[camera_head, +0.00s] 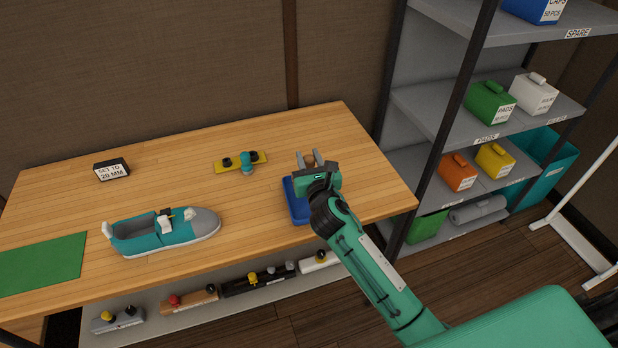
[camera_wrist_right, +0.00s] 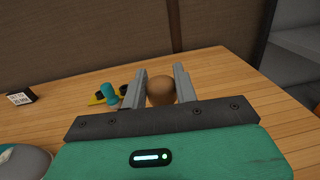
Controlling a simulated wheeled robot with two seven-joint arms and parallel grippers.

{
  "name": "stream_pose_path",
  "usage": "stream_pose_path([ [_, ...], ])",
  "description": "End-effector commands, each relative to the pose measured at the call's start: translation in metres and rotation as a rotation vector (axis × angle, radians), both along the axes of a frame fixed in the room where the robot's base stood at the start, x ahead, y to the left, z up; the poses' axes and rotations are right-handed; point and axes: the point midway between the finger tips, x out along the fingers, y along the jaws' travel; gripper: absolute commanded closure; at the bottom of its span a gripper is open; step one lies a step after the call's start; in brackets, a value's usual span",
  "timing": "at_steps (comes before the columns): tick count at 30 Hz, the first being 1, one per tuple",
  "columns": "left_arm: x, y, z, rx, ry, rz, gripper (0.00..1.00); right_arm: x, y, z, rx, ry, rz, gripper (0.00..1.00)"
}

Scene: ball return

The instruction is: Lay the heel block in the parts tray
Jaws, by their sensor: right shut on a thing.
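My right gripper (camera_head: 307,158) reaches over the table near its right end. It is shut on a brown rounded piece (camera_wrist_right: 161,91), which looks like the heel block. The piece sits between the two grey fingers in the right wrist view, and only a little of it shows in the head view (camera_head: 310,161). The blue parts tray (camera_head: 297,209) lies on the table just below the gripper in the picture. My gripper and forearm hide much of the tray, so I cannot see all of its inside. My left gripper is in neither view.
A teal and grey shoe-shaped fixture (camera_head: 163,233) stands at the table's front. A yellow plate with black knobs and a teal peg (camera_head: 241,163) lies left of the gripper. A "SET TO 20 MM" block (camera_head: 112,170) and green mat (camera_head: 42,265) are farther left. Shelving (camera_head: 440,115) stands right.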

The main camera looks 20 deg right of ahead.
Motion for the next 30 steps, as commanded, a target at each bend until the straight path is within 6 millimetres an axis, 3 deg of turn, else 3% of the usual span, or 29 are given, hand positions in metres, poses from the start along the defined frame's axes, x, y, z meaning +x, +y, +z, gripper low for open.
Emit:
stream_pose_path([
  [1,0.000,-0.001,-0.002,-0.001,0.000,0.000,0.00,0.000,0.001,-0.010,0.003,0.003,0.000,0.87],
  [8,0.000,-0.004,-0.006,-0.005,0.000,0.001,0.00,0.000,0.000,-0.030,0.001,0.000,0.000,0.87],
  [15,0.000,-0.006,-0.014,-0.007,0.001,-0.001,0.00,0.000,0.000,-0.063,0.002,0.001,-0.001,0.87],
  [29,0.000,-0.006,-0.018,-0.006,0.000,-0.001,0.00,0.000,0.000,-0.071,-0.001,-0.001,0.001,0.87],
  [30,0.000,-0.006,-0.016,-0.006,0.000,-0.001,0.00,0.000,0.000,-0.069,-0.001,-0.001,0.001,0.63],
])
